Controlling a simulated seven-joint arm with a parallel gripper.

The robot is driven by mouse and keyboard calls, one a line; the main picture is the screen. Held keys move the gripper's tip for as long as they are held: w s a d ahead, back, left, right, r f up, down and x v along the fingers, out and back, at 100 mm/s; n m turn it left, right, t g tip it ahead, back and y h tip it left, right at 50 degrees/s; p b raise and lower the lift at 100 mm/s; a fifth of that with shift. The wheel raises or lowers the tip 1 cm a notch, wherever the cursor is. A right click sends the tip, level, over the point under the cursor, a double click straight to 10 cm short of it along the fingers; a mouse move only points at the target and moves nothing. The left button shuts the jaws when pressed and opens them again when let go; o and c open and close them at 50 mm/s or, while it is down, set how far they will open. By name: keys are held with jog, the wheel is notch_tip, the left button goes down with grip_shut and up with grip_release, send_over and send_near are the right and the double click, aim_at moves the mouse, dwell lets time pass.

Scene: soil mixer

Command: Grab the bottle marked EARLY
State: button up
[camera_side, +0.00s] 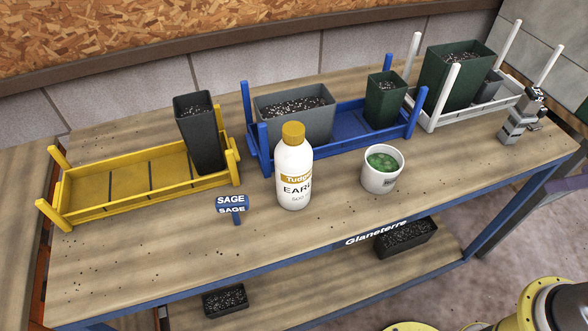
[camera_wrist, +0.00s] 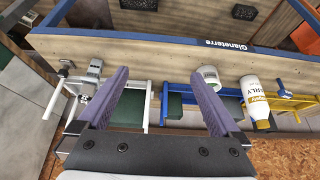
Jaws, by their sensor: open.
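The white bottle (camera_side: 294,172) with a gold cap stands upright on the bench's front half, its label reading "EARL" as far as it shows. It also shows in the wrist view (camera_wrist: 256,100), where the picture is upside down, to the right of both fingers. My gripper (camera_wrist: 163,72) is open and empty, its two purple-grey fingers wide apart. The bottle is outside the fingers and apart from them. The gripper's fingers are not seen in the side view.
A white cup (camera_side: 381,180) stands right of the bottle and a blue SAGE tag (camera_side: 231,203) left of it. Behind are a yellow tray (camera_side: 75,212), a blue tray (camera_side: 349,125) and a white tray (camera_side: 452,120) with pots. The bench front left is clear.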

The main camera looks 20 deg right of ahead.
jog(key=w+a+r+n+y, duration=0.1)
jog(key=w+a+r+n, duration=0.2)
jog(key=w+a+r, duration=0.4)
jog(key=w+a+r+n+y, duration=0.1)
jog(key=w+a+r+n, duration=0.2)
jog(key=w, duration=0.5)
jog(key=n+g+y, duration=0.2)
jog(key=n+g, duration=0.1)
jog(key=n, duration=0.2)
send_over(294, 160)
jog(key=d, duration=0.4)
notch_tip(294, 160, down, 8)
jog(key=x, duration=0.8)
jog(key=d+x, duration=0.1)
jog(key=x, duration=0.3)
jog(key=shift+a+f, duration=0.1)
jog(key=shift+f, duration=0.3)
